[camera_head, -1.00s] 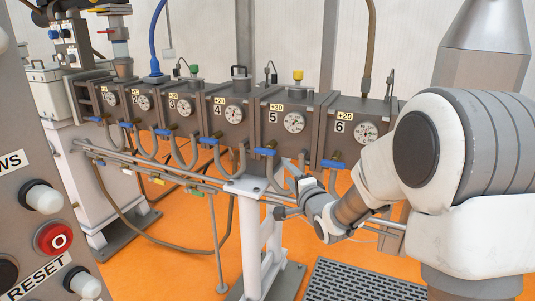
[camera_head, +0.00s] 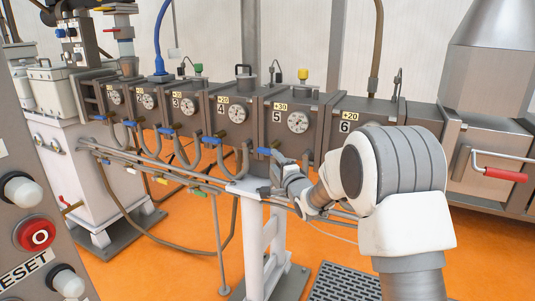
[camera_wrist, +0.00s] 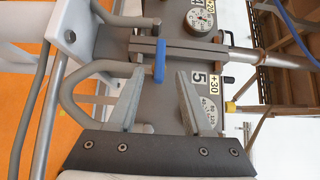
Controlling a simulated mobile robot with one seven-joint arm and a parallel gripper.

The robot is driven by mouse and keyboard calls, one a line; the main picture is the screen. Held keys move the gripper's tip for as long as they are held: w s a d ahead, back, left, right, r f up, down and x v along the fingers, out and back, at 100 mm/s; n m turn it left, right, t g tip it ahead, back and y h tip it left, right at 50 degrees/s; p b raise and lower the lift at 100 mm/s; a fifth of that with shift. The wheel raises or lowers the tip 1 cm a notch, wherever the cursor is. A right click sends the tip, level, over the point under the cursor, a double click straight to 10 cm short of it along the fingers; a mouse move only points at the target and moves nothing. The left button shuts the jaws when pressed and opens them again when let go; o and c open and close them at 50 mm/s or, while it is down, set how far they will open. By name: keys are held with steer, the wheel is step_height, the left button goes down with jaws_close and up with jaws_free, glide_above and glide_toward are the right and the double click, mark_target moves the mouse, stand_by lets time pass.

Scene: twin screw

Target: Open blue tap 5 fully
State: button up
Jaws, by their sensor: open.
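Blue tap 5 (camera_head: 265,151) is a small blue lever on the pipework below the grey box marked 5 and +30. In the wrist view the blue handle (camera_wrist: 159,60) lies lengthwise along the picture. My gripper (camera_wrist: 161,73) is open there, one finger on each side of the handle's near end, with visible gaps. It holds nothing. In the head view my gripper (camera_head: 281,161) is just right of tap 5, and its fingers are hard to make out. The box 5 dial (camera_wrist: 208,113) is partly hidden by a finger.
Several similar boxes and blue taps stand in a row to the left, including tap 4 (camera_head: 212,142). A white post (camera_head: 258,235) and pipes stand below tap 5. A button panel (camera_head: 35,245) is near left. A red-handled lever (camera_head: 503,174) is at right.

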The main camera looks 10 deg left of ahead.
mark_target(269, 153)
steer(key=shift+x, duration=3.95)
jaws_close()
